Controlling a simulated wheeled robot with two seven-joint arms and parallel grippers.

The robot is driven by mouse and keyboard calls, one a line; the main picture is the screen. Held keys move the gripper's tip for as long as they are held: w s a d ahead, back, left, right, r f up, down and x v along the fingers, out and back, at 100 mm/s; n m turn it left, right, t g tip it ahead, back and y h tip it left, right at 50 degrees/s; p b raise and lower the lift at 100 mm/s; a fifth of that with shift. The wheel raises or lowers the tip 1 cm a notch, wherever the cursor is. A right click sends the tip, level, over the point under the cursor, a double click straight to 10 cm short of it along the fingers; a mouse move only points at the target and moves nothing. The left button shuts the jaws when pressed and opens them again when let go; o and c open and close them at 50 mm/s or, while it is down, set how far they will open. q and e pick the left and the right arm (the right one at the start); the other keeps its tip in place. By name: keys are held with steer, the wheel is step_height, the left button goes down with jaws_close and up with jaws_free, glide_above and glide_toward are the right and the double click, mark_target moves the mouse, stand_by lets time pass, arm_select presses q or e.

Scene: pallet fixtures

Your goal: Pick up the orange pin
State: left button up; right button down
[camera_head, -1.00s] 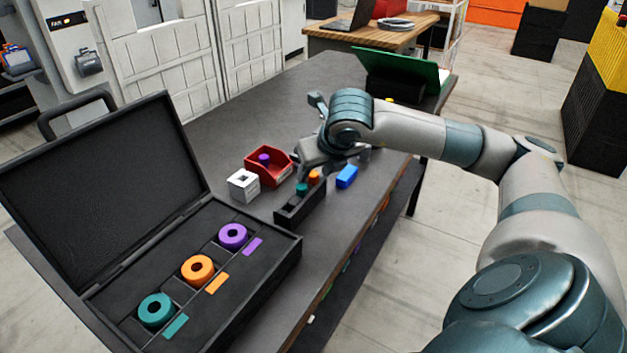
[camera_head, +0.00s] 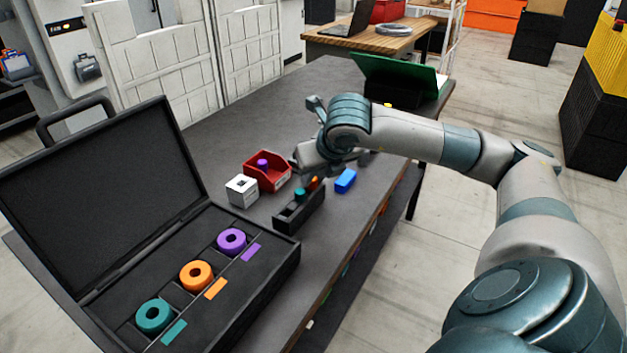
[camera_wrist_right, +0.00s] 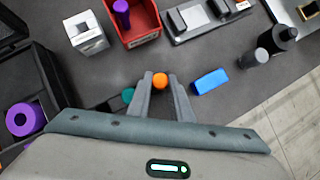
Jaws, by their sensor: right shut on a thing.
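The orange pin (camera_head: 314,184) stands at the far end of the black holder (camera_head: 307,216), beside the teal pin (camera_head: 300,195). My right gripper (camera_head: 312,178) reaches down over it and partly hides it in the head view. In the right wrist view the orange pin (camera_wrist_right: 160,80) shows its round top between the two fingertips of my right gripper (camera_wrist_right: 163,88), which is shut on it. The teal pin (camera_wrist_right: 127,95) is just left of the fingers there. I cannot tell whether the orange pin has left its slot. My left gripper is not in view.
A blue block (camera_head: 345,181) lies close to the right of the holder. A red bin (camera_head: 280,180) with a purple pin (camera_head: 262,163) and a white box (camera_head: 241,191) stand to the left. An open black case (camera_head: 270,281) holds coloured rings nearer me.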

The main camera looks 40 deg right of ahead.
mark_target(314, 181)
steer(key=shift+r+b, duration=0.3)
steer(key=shift+r, duration=1.75)
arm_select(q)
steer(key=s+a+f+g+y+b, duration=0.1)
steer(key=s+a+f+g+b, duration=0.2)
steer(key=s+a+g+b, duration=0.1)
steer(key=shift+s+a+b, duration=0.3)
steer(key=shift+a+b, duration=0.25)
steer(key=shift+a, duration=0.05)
arm_select(e)
steer(key=s+d+r, duration=0.5)
steer(key=d+r, duration=0.1)
steer(key=d, duration=0.4)
steer(key=shift+d+r, duration=0.3)
steer(key=shift+r, duration=0.1)
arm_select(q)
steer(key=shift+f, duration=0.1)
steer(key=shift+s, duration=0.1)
